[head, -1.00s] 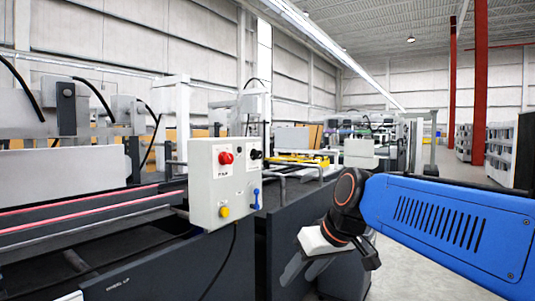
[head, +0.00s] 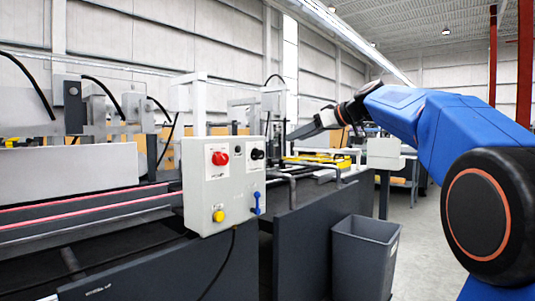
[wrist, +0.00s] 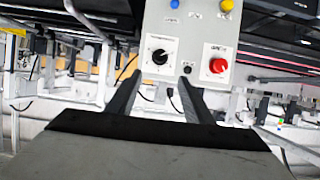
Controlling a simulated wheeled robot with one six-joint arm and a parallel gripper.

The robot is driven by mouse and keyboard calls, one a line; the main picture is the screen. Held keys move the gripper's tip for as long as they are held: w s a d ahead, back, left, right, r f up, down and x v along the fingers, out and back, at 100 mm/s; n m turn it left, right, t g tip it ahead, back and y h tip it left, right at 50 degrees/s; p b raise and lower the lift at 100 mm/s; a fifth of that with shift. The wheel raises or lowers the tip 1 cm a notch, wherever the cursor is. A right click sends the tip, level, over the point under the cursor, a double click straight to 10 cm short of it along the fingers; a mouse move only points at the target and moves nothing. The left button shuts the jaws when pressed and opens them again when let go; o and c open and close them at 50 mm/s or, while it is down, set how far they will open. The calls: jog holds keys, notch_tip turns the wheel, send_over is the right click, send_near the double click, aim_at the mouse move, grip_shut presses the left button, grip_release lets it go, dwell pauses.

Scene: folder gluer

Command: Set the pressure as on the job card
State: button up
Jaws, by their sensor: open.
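A light grey control box (head: 200,190) stands on the machine's side in the head view. A black knob (head: 257,154) sits at its upper right, beside a red button (head: 220,158). In the wrist view, which is upside down, the black knob (wrist: 160,56) has a white pointer line on a white dial plate; its scale marks are too small to read. My gripper (wrist: 160,77) is open and empty, with its fingers pointing toward the box near the knob, apart from it. In the head view my gripper (head: 292,136) is right of the box. I see no job card.
The box also carries a yellow button (head: 218,216) and a blue lever (head: 257,204) below. A grey bin (head: 365,255) stands on the floor right of the machine's dark side panel (head: 300,240). Open floor lies farther right. A yellow machine part (head: 320,162) is behind.

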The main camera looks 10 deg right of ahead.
aim_at(262, 153)
jog(key=x, duration=1.7)
jog(key=shift+a+f, duration=0.1)
jog(key=c, duration=1)
